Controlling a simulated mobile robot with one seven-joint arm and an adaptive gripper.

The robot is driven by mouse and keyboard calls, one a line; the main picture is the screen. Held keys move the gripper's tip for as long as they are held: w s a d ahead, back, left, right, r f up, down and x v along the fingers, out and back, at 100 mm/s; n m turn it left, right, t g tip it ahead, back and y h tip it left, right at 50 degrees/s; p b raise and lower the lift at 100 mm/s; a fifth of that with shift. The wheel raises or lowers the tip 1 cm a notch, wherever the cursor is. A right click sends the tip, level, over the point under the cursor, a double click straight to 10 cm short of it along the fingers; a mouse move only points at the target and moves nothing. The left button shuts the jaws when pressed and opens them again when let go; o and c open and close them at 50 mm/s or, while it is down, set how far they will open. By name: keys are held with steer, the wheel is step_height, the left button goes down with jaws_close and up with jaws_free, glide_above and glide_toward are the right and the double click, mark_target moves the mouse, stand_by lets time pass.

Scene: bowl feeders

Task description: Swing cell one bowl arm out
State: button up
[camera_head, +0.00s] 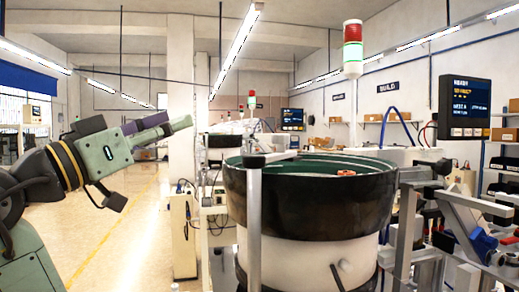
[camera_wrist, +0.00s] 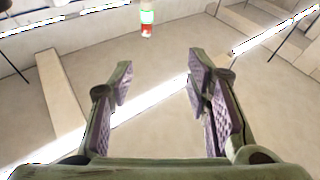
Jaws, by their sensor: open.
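A large bowl feeder (camera_head: 300,205) stands right of centre in the head view, with a black outer wall, a green inside and a white base. An upright grey metal post (camera_head: 254,225) stands in front of its left side. A short grey bar (camera_head: 276,156) runs from the post's top over the bowl's rim; I cannot tell for sure whether this is the bowl arm. My gripper (camera_head: 187,123) is raised to the left of the bowl, pointing right and apart from it. In the wrist view my gripper (camera_wrist: 160,82) has its two purple-padded fingers wide apart with nothing between them.
A stack light (camera_head: 352,50) and a dark display (camera_head: 465,107) rise above the bowl. A metal fixture with blue parts (camera_head: 475,235) stands at the right. Another feeder station (camera_head: 232,140) is behind. The floor (camera_head: 125,235) at the left is clear.

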mark_target(273, 140)
steer(key=s+d+f+m+g+h, duration=0.25)
steer(key=s+d+m+g, duration=0.25)
steer(key=d+g, duration=0.3)
steer(key=p+x, duration=0.1)
steer(key=x, duration=0.2)
steer(key=p+x, duration=0.1)
steer(key=x, duration=0.3)
steer(key=p+x, duration=0.1)
steer(key=x, duration=0.2)
steer(key=shift+w+d+r, duration=0.3)
steer(key=shift+c, duration=0.3)
jaws_close()
